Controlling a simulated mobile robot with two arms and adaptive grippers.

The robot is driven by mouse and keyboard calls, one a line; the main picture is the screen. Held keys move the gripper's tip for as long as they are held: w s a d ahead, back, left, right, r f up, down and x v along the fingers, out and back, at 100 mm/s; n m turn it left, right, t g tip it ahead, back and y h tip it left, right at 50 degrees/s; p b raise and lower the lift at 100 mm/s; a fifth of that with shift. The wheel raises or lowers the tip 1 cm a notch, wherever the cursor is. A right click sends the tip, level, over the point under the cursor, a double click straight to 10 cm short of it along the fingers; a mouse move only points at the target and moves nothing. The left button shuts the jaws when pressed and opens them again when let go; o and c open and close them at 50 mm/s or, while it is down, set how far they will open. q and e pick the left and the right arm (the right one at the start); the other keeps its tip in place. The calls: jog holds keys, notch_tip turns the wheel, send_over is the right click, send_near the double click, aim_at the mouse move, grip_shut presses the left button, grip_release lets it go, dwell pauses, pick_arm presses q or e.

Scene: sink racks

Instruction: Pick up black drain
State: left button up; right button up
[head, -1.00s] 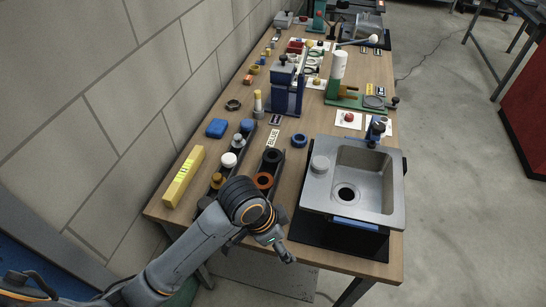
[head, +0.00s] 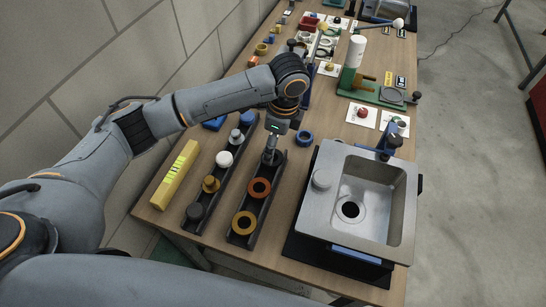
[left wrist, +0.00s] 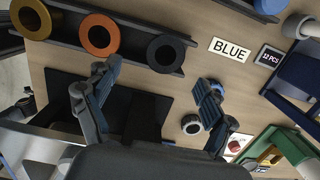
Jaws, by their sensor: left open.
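The black drain (left wrist: 166,53) is a black ring in a dark rack (left wrist: 60,30) in the left wrist view, beside an orange ring (left wrist: 100,35) and a gold ring (left wrist: 35,18). In the head view my left gripper (head: 271,154) points down over the rack's far end and mostly hides the black drain. In the left wrist view the left gripper (left wrist: 158,85) has its fingers spread, with nothing held between them. The black drain shows just beyond the fingertips, apart from them. My right gripper is not in view.
A parallel rack (head: 222,178) of several stoppers stands left of the ring rack, with a yellow box (head: 176,174) beyond it. A steel sink (head: 360,165) stands to the right. A BLUE label (left wrist: 230,49) lies past the rack end.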

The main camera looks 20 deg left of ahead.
aim_at(278, 156)
pick_arm(q)
jog(key=f, duration=0.3)
jog(key=shift+w+a+f, duration=0.1)
jog(key=shift+a+f, duration=0.15)
jog(key=shift+f, duration=0.35)
jog(key=f, duration=0.1)
jog(key=f+p, duration=0.1)
jog(key=f, duration=0.2)
jog(key=shift+w+a+f+p, duration=0.15)
jog(key=shift+w+a+p, duration=0.05)
jog(key=shift+w+p, duration=0.15)
jog(key=shift+f, duration=0.4)
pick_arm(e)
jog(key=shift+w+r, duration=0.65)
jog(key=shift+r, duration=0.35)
pick_arm(q)
jog(key=shift+c, duration=0.2)
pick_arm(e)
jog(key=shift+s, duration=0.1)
pick_arm(q)
jog(key=c, duration=1.4)
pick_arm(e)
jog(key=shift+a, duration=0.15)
